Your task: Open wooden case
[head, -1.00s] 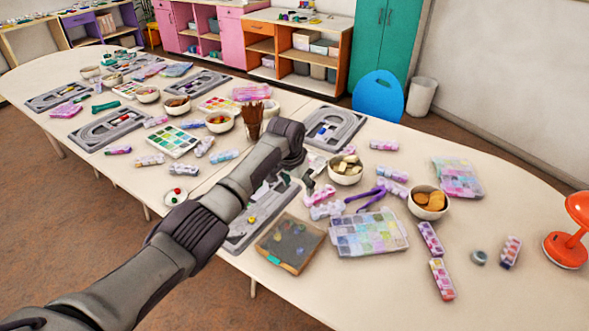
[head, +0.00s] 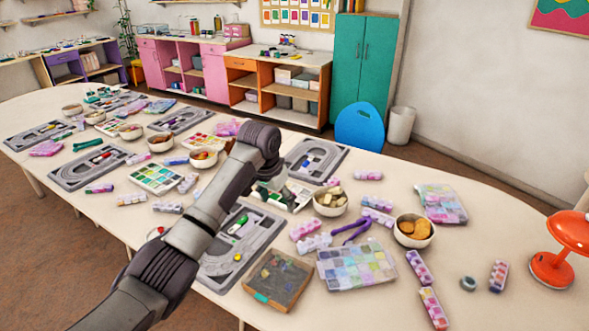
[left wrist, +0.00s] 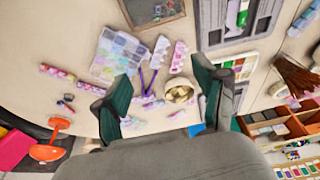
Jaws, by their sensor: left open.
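The wooden case (head: 278,280) lies flat near the front edge of the table, left of a clear bead organizer. It has a light wooden frame, a dark, see-through-looking top and a small teal piece on its front edge. It looks shut. In the left wrist view the case (left wrist: 152,12) shows at the top edge, partly cut off. My left gripper (head: 273,188) is above the table behind the case, apart from it and partly hidden by its own arm. In the left wrist view its two dark green fingers (left wrist: 160,95) are spread and empty. My right gripper is not in view.
The bead organizer (head: 355,262) is close to the case's right side. A grey bead board (head: 215,272) lies to its left. Purple pliers (head: 350,230), bowls (head: 331,213) and bead strips stand behind. An orange lamp (head: 560,262) is far right.

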